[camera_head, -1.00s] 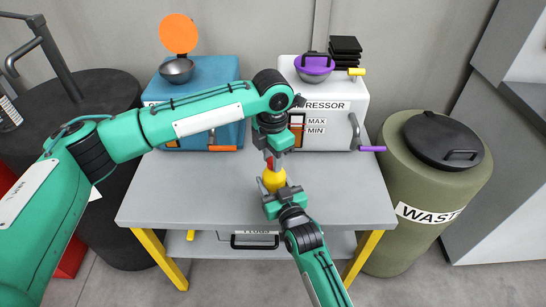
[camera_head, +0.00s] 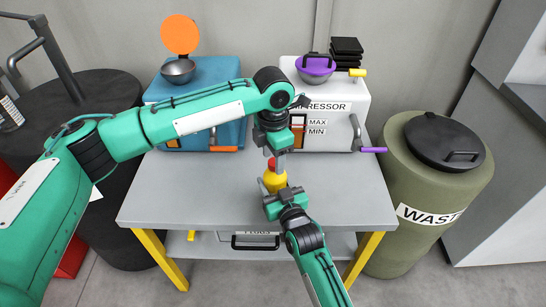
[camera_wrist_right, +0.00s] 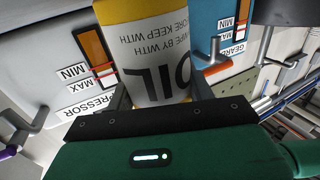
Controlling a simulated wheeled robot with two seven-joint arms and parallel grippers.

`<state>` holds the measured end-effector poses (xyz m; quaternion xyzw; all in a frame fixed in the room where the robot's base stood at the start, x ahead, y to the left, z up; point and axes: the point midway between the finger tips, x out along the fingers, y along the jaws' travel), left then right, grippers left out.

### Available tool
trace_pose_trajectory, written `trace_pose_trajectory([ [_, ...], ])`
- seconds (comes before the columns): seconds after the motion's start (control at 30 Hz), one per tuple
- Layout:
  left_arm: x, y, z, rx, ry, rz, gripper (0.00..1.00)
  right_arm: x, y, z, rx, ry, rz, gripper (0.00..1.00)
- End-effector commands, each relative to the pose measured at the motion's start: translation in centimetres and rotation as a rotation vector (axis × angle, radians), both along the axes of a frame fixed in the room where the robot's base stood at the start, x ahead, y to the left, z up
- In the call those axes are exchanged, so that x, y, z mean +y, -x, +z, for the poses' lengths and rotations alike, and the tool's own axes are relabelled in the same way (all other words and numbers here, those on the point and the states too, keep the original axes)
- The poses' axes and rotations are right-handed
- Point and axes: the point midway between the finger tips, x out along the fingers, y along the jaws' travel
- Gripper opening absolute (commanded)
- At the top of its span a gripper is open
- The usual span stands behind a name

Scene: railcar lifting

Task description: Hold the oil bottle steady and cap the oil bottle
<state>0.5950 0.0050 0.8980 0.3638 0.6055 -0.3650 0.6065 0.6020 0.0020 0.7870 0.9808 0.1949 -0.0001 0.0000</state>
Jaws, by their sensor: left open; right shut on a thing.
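The yellow oil bottle (camera_head: 274,182) is upright above the table (camera_head: 190,187), with a red cap (camera_head: 272,166) at its top. How firmly the cap sits cannot be seen. My right gripper (camera_head: 276,194) is shut on the bottle from the front. The right wrist view shows the bottle's white OIL label (camera_wrist_right: 155,72) close up between the fingers; its top is out of that view. My left gripper (camera_head: 276,155) points down from above, open, with its fingertips at or just above the cap.
A blue gear-oil box (camera_head: 195,75) and a white compressor box (camera_head: 345,105) with a purple handle stand at the table's back. An olive waste bin (camera_head: 410,240) is at the right and a black barrel (camera_head: 115,225) at the left. The table's left part is clear.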

Motion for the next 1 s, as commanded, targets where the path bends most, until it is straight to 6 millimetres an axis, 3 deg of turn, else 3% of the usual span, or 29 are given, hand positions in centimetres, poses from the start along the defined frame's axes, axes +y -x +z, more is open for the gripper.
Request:
trace_pose_trajectory([
  [0.3, 0.0, 0.0, 3.7, 0.000, 0.000, -0.001, 0.52, 0.0, 0.0, 0.0, 0.001, 0.000, 0.000, 0.00],
  [0.67, 0.0, 0.0, 3.8, 0.000, 0.000, 0.017, 0.50, 0.0, 0.0, 0.0, 0.000, 0.000, 0.000, 0.00],
  [0.83, 0.0, 0.0, 3.9, -0.001, 0.000, 0.154, 0.50, 0.0, 0.0, 0.0, 0.000, 0.000, 0.000, 0.00],
  [1.0, -0.1, 0.0, 4.1, 0.000, 0.000, 0.411, 0.50, 0.0, 0.0, 0.0, 0.000, 0.000, 0.000, 0.00],
])
